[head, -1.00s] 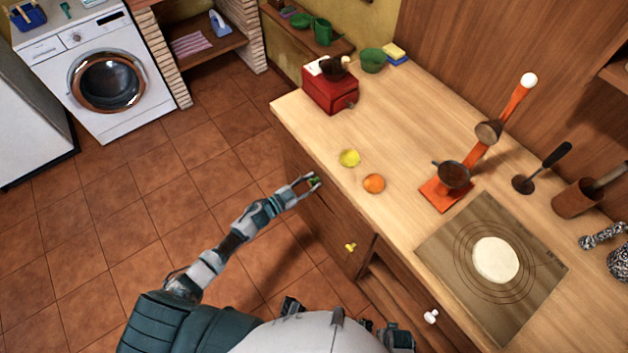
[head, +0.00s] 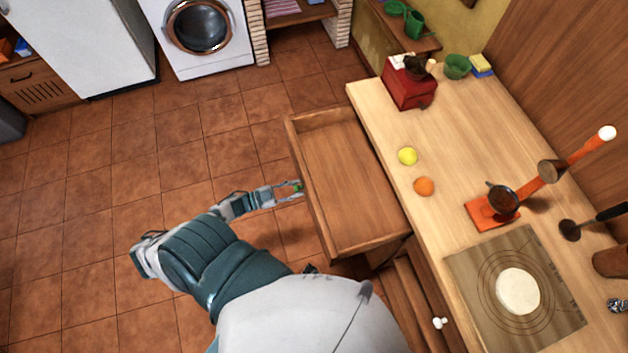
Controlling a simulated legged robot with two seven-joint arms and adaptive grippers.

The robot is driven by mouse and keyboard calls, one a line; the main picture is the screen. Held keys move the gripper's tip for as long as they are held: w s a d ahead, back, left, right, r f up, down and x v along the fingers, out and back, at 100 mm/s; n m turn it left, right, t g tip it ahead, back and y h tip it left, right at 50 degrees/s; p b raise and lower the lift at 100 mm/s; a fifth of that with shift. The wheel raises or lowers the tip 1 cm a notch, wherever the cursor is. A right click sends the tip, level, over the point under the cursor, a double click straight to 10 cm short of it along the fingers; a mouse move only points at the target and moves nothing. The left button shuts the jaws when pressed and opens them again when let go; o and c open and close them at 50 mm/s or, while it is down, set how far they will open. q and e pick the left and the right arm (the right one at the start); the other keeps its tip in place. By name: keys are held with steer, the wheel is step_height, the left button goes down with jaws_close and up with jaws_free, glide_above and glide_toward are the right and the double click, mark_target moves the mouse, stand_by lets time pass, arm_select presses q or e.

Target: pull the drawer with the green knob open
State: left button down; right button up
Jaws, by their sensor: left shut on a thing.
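The wooden drawer (head: 345,180) stands pulled far out from the counter, and its inside looks empty. Its green knob (head: 297,188) is on the front panel, partly hidden between my fingers. My left gripper (head: 294,190) is shut on the green knob at the outer side of the drawer front. My right gripper is not in view.
The wooden counter (head: 450,150) holds a lemon (head: 407,156), an orange (head: 424,187), a red box-shaped grinder (head: 408,88) and a board with dough (head: 517,291). A lower compartment with a white knob (head: 439,323) is at the right. The tiled floor (head: 150,150) at the left is clear.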

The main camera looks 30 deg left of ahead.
arm_select(q)
steer(key=shift+v, duration=2.55)
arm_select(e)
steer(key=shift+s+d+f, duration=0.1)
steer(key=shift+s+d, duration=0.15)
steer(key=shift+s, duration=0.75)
arm_select(q)
steer(key=shift+a+r, duration=0.1)
steer(key=shift+r, duration=0.05)
steer(key=c, duration=1)
jaws_free()
steer(key=shift+o, duration=0.9)
steer(key=v, duration=1.2)
steer(key=shift+f, duration=0.3)
